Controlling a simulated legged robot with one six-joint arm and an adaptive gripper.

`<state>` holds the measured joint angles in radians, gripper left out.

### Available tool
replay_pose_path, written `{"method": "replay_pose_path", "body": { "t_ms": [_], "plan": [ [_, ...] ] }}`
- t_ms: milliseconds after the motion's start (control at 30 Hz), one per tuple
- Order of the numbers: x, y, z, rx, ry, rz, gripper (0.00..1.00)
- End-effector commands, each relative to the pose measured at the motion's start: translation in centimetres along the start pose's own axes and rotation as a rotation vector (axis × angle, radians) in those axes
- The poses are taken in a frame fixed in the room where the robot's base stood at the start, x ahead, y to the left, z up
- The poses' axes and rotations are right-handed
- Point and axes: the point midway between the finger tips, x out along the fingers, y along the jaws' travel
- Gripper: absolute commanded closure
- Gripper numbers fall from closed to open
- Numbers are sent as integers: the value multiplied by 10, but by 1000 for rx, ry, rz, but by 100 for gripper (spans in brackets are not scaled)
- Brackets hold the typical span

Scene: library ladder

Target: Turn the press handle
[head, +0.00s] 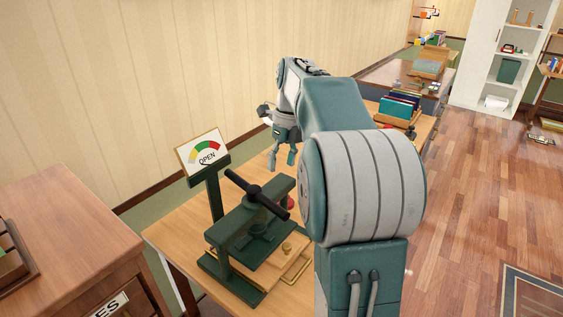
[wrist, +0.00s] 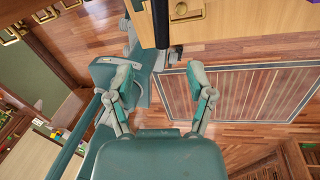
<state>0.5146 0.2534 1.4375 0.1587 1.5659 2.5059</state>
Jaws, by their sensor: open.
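The press (head: 240,262) is a dark green frame standing on a light wooden table. Its black bar handle (head: 257,193) lies across the top, slanting from upper left to lower right. In the wrist view my gripper (wrist: 160,88) shows two spread fingers. A dark rod shows beyond them there; I cannot tell if it is the handle.
The table (head: 170,238) has a small red thing (head: 291,202) beside the press, partly behind my arm. A brown wooden cabinet (head: 65,225) stands at left. Books in a wooden holder (head: 398,108) stand further back. Open wooden floor (head: 470,190) lies at right, with a rug (head: 535,297).

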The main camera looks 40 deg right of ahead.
Motion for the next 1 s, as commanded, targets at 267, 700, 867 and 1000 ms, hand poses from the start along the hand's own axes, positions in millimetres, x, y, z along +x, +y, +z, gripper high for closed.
{"method": "replay_pose_path", "body": {
  "t_ms": [267, 700, 867, 1000],
  "plan": [
    [0, 0, 0, 0, 0, 0, 31],
    [35, -2, -7, -21, 8, 3, 31],
    [65, -2, -7, -21, 8, 3, 31],
    [90, -2, -7, -21, 9, 4, 31]
  ]
}}
